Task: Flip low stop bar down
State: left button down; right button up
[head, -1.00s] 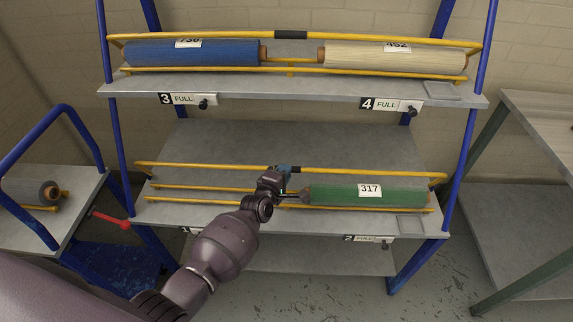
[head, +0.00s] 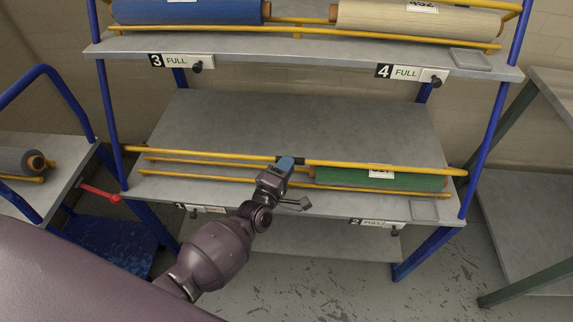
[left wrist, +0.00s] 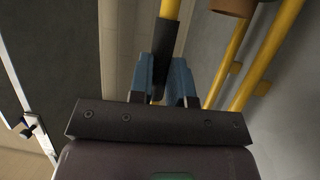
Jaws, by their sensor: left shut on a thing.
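The low stop bar (head: 380,167) is a yellow bar with a black grip at its middle, running across the front of the lower shelf (head: 300,125). My left gripper (head: 285,163) has its blue fingers shut on this black grip. In the left wrist view, the black grip (left wrist: 168,45) runs between the two blue fingers (left wrist: 160,80), with yellow bar beyond it. In the head view the bar crosses the upper part of a green roll (head: 370,180) and partly covers its label. My right gripper is not in view.
Yellow rails (head: 210,177) run below the bar. The upper shelf (head: 300,47) above carries a blue roll (head: 185,12) and a cream roll (head: 420,20). Blue posts (head: 483,150) stand at both sides. A cart with a grey roll (head: 18,161) is at left; a table (head: 556,98) is at right.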

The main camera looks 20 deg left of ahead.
pick_arm(q)
jog(key=shift+s+f, duration=0.15)
jog(key=shift+f, duration=0.25)
jog(key=c, duration=1.2)
grip_release()
jog(key=shift+o, duration=0.6)
jog(key=shift+r, duration=0.15)
jog(key=shift+s+a, duration=0.1)
jog(key=shift+s, duration=0.4)
jog(key=s+a, duration=0.1)
jog(key=s, duration=0.8)
jog(key=shift+s+f+p, duration=0.3)
jog(key=shift+f+p, duration=0.1)
jog(key=shift+p, duration=0.05)
